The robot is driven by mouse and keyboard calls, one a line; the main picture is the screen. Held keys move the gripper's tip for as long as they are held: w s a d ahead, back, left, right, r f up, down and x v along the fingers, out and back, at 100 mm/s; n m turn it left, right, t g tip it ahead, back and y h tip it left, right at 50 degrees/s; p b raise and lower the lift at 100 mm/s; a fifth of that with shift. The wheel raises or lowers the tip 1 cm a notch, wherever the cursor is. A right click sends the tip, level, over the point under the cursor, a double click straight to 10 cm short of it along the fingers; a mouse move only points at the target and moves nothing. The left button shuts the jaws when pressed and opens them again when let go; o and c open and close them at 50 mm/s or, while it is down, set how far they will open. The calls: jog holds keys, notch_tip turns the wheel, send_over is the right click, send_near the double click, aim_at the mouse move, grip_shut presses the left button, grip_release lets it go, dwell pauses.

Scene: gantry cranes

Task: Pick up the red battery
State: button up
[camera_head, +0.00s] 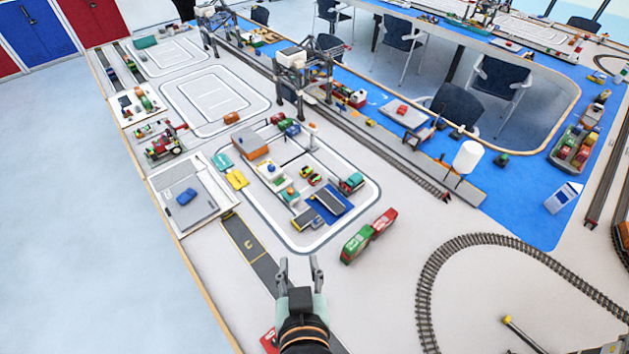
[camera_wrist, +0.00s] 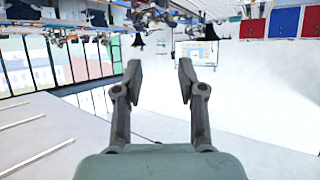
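My gripper (camera_head: 299,264) is at the bottom centre of the head view, above the near part of the table. Its two fingers are apart with nothing between them. The wrist view also shows my gripper (camera_wrist: 160,70) open and empty, against a pale background. I cannot surely make out the red battery. A small red object (camera_head: 268,341) lies just left of my arm at the bottom edge, partly cut off or hidden. Another small red object (camera_head: 402,110) sits on a pale panel at the back. Neither can be told clearly as a battery.
A green and red toy vehicle (camera_head: 370,236) stands right of my gripper. A gantry crane (camera_head: 303,72) rises farther back. A curved track (camera_head: 424,285) lies at right. Bare white table lies between vehicle and track.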

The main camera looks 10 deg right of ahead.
dwell(0.4)
jog(key=o, duration=1.2)
jog(key=shift+c, duration=0.2)
